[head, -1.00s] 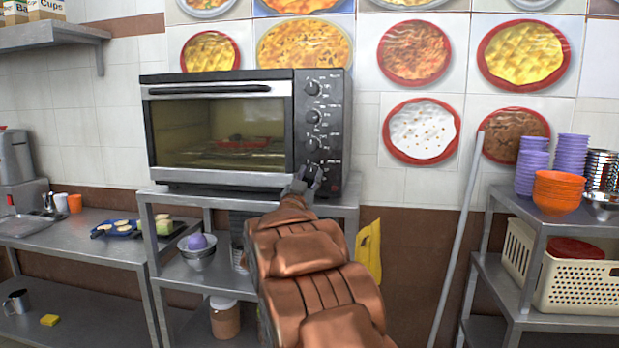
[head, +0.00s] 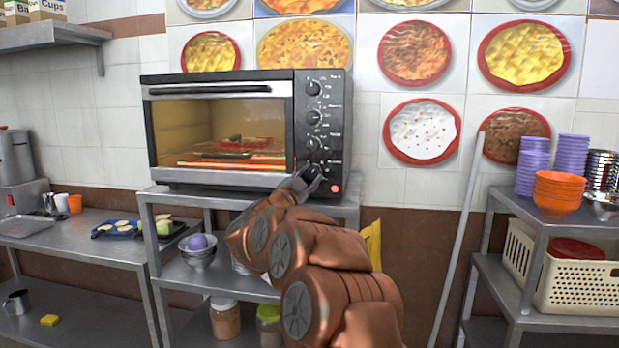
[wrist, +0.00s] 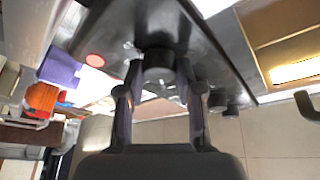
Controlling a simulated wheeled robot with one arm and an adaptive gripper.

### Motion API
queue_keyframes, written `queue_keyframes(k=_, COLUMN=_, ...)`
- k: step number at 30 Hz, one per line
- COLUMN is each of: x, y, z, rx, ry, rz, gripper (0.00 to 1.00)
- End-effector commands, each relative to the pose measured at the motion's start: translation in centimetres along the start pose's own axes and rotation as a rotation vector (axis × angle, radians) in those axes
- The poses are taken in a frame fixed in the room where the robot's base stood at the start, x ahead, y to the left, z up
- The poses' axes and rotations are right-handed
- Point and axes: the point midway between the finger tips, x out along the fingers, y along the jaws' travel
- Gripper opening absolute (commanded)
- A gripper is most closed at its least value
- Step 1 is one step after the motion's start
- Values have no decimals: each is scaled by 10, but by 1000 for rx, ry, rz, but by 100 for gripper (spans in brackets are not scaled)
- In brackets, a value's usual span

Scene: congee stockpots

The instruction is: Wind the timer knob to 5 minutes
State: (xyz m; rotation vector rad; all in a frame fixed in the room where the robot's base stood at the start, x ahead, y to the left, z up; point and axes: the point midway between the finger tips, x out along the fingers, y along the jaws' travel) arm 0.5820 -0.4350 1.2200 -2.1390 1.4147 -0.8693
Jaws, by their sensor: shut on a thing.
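The toaster oven (head: 220,128) stands on a metal rack, with a column of black knobs on its right-hand panel. My gripper (head: 309,178) is at the lowest knob, the timer knob, which it mostly hides in the head view. In the wrist view the timer knob (wrist: 158,60) sits between the two fingertips of my gripper (wrist: 158,82), which is shut on it. The knob's pointer and its minute marks are too small or hidden to read. A red lamp (head: 334,188) glows beside the knob, and the oven's inside is lit orange.
The other oven knobs (head: 313,117) are just above my gripper. The metal rack (head: 335,205) is under the oven. A pole (head: 462,225) leans on the wall at right, near a shelf with orange bowls (head: 557,190). A side counter (head: 75,248) stands at left.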

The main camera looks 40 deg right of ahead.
Motion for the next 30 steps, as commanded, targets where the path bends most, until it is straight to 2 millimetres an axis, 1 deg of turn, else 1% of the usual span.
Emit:
queue_keyframes(k=6, x=0, y=0, z=-1, rx=119, ry=-5, rz=52, gripper=1)
queue_keyframes(k=12, x=0, y=0, z=-1, rx=179, ry=-9, rz=78, gripper=1)
queue_keyframes(k=28, x=1, y=0, z=-2, rx=201, ry=-9, rz=88, gripper=1)
queue_keyframes(k=29, x=1, y=0, z=-2, rx=201, ry=-9, rz=88, gripper=38)
queue_keyframes(k=30, x=1, y=0, z=-2, rx=201, ry=-9, rz=88, gripper=42)
